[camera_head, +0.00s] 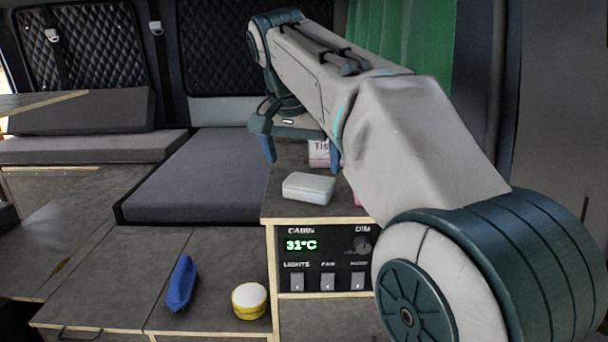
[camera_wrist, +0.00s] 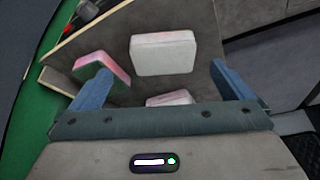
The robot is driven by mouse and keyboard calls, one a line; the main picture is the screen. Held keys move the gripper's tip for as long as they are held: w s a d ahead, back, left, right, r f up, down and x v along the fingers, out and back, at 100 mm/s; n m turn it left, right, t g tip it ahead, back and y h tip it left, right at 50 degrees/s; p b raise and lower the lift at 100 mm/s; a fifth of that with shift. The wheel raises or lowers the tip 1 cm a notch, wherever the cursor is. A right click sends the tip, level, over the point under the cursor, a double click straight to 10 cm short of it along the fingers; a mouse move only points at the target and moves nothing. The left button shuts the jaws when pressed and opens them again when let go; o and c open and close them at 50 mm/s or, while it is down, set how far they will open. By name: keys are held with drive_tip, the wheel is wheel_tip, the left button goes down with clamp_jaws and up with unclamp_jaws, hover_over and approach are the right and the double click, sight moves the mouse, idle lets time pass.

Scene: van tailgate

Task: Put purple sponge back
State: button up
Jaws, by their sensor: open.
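I see nothing clearly purple that I can name as the sponge. My gripper (camera_head: 303,158) is open and empty above the counter top, its two blue fingers pointing down. In the wrist view, my gripper (camera_wrist: 162,86) has its fingers wide apart. A pale rounded block (camera_head: 308,187) lies on the counter at its front left, below my gripper.
A pink-white box lettered "Tis" (camera_head: 319,153) stands farther back on the counter. A control panel (camera_head: 315,262) is on the counter's front. A blue brush-like thing (camera_head: 180,284) and a yellow-and-white round thing (camera_head: 249,301) lie on the lower surface. A grey cushion (camera_head: 195,185) lies behind.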

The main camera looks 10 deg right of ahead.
drive_tip(key=d+v, duration=0.1)
drive_tip(key=v, duration=0.3)
drive_tip(key=s+d+f+n+y, duration=0.1)
drive_tip(key=s+f+n, duration=0.2)
drive_tip(key=s+f, duration=0.7)
drive_tip(key=s+d+f+n+y, duration=0.1)
drive_tip(key=s+d+f+n, duration=0.1)
drive_tip(key=s+f, duration=0.9)
wheel_tip(320, 180, down, 7)
drive_tip(key=shift+r+n+t, duration=0.1)
drive_tip(key=shift+n+t, duration=0.2)
drive_tip(key=shift+n, duration=0.6)
drive_tip(key=shift+s, duration=0.2)
